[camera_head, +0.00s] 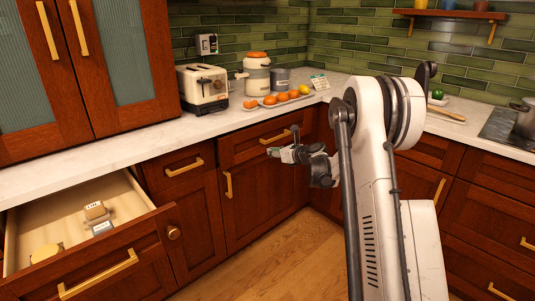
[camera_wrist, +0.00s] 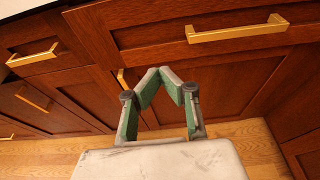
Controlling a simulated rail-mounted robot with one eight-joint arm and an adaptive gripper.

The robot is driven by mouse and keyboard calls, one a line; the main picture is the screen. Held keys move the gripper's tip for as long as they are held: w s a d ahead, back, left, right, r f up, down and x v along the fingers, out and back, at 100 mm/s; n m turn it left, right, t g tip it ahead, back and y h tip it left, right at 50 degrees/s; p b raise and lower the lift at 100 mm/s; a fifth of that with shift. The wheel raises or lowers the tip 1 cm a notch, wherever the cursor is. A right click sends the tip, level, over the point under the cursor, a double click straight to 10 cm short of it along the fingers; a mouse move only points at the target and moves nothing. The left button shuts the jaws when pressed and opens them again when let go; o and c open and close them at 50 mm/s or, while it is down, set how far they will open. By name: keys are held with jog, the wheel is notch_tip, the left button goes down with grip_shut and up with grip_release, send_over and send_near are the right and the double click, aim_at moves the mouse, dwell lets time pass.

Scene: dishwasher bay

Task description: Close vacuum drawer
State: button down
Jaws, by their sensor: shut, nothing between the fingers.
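A wide wooden drawer (camera_head: 240,144) with a brass bar handle sits under the counter near the corner. Its front seems to stand slightly forward of the cabinet, but I see no contents. Its handle seems to be the one at the upper right in the wrist view (camera_wrist: 235,28). My gripper (camera_head: 273,152) is shut and empty, its fingertips meeting in the wrist view (camera_wrist: 169,70). It appears in front of this drawer, below the handle; contact cannot be told. At lower left another drawer (camera_head: 128,258) is pulled far open. No label shows which is the vacuum drawer.
The white counter (camera_head: 140,143) carries a toaster (camera_head: 204,89), a white appliance (camera_head: 257,75) and a tray of fruit (camera_head: 282,98). The wooden floor (camera_head: 285,245) is clear.

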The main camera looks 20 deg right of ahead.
aim_at(250, 143)
jog(key=b+x, duration=0.2)
jog(key=x, duration=0.8)
jog(key=shift+w+a+r, duration=0.1)
jog(key=shift+w+r, duration=0.05)
jog(key=shift+w, duration=0.1)
jog(key=shift+w+a+r+b, duration=0.1)
jog(key=shift+w+b, duration=0.1)
jog(key=shift+w, duration=0.15)
jog(key=shift+w+a+b, duration=0.15)
jog(key=shift+w+b, duration=0.05)
jog(key=shift+w, duration=0.2)
jog(key=shift+w+a, duration=0.3)
jog(key=shift+w, duration=0.45)
jog(key=shift+w+a, duration=0.25)
jog(key=shift+w, duration=0.55)
jog(key=shift+w+a, duration=0.3)
jog(key=shift+w, duration=0.45)
